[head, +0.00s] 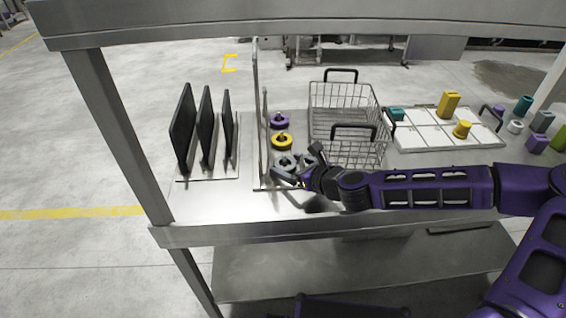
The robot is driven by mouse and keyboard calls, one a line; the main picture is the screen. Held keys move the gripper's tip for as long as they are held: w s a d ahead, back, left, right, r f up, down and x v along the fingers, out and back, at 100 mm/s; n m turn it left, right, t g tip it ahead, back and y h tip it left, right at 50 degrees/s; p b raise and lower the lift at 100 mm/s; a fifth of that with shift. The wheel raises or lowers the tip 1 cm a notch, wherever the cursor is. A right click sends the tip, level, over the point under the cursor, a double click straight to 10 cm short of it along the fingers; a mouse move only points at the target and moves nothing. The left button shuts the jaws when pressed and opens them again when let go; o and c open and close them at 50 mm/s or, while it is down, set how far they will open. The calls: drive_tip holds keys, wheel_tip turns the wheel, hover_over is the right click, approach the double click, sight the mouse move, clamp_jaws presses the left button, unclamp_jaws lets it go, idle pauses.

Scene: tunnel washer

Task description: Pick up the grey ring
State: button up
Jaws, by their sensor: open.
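The grey ring (284,161) is the nearest of three rings in a row on the metal table, just right of a tall wire frame. My gripper (296,166) reaches in from the right, low over the table, with its fingers at the grey ring. The gripper is open. Its fingers partly cover the ring's right and near side. I cannot tell whether they touch it or whether the ring is between them.
Behind it are a yellow ring (281,140) and a purple ring (279,121). A wire basket (347,98) with black handles stands behind my gripper. Black upright plates (206,127) stand left. A white divided tray (440,140) and several coloured blocks are right.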

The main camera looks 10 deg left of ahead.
drive_tip(key=shift+s, duration=0.1)
drive_tip(key=c, duration=1.1)
wheel_tip(320, 180, up, 10)
drive_tip(key=p, duration=0.2)
drive_tip(key=shift+p, duration=0.4)
